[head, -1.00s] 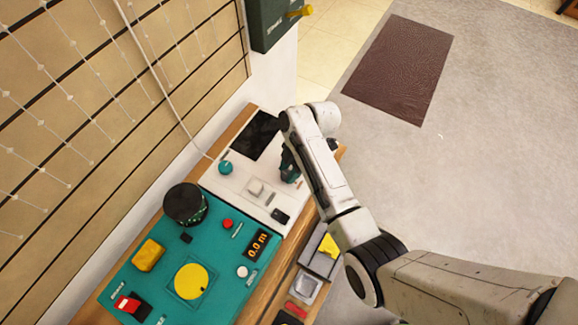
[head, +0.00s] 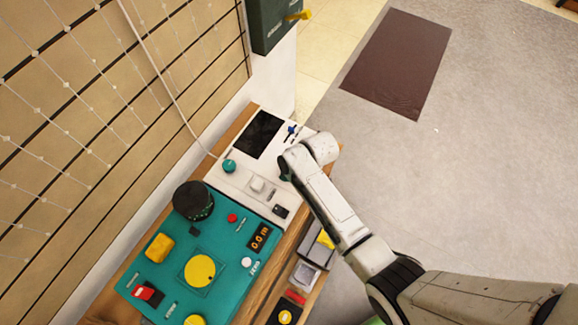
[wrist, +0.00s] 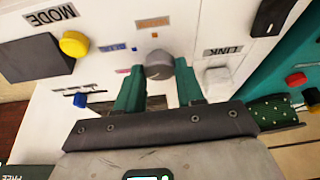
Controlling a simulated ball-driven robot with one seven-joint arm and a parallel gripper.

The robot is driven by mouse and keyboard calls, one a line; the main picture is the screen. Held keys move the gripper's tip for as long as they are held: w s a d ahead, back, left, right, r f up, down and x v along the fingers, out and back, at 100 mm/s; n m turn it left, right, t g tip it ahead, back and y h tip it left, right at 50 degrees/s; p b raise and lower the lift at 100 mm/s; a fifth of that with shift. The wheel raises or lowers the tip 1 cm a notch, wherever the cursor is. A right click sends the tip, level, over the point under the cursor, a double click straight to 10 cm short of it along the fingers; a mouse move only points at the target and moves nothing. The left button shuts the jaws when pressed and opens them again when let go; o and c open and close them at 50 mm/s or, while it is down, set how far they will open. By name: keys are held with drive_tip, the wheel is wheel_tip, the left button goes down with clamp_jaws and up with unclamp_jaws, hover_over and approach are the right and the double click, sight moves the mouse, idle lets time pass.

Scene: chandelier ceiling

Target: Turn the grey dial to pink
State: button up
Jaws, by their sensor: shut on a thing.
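The grey dial (wrist: 158,64) is a round knob on the white panel in the wrist view. My gripper (wrist: 159,72) has its green fingers on both sides of the dial, shut on it. Small orange, blue and pink marks lie around the dial; the pink mark (wrist: 123,71) is at its left, beside the left finger. I cannot tell which mark the dial points at. In the head view my arm hides the dial and fingers.
In the wrist view a white button (wrist: 216,80) labelled LINK is right of the fingers, and a blue slider (wrist: 80,100) is left. In the head view the white panel (head: 240,184) adjoins a teal panel (head: 222,238) with several controls. Grey floor (head: 480,170) is open at right.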

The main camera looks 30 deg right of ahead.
drive_tip(key=m+h, duration=0.1)
drive_tip(key=m, duration=0.1)
drive_tip(key=m+t+h+p, duration=0.1)
drive_tip(key=m, duration=0.2)
drive_tip(key=shift+a+m, duration=0.2)
drive_tip(key=shift+m, duration=0.1)
drive_tip(key=m+h, duration=0.1)
drive_tip(key=m, duration=0.1)
drive_tip(key=m+h+b, duration=0.1)
drive_tip(key=m, duration=0.2)
drive_tip(key=shift+a, duration=0.2)
drive_tip(key=shift+m+g, duration=0.3)
drive_tip(key=o, duration=1)
drive_tip(key=shift+o, duration=0.2)
drive_tip(key=v, duration=1)
drive_tip(key=shift+s+r, duration=0.25)
drive_tip(key=shift+r, duration=0.1)
drive_tip(key=shift+a, duration=0.1)
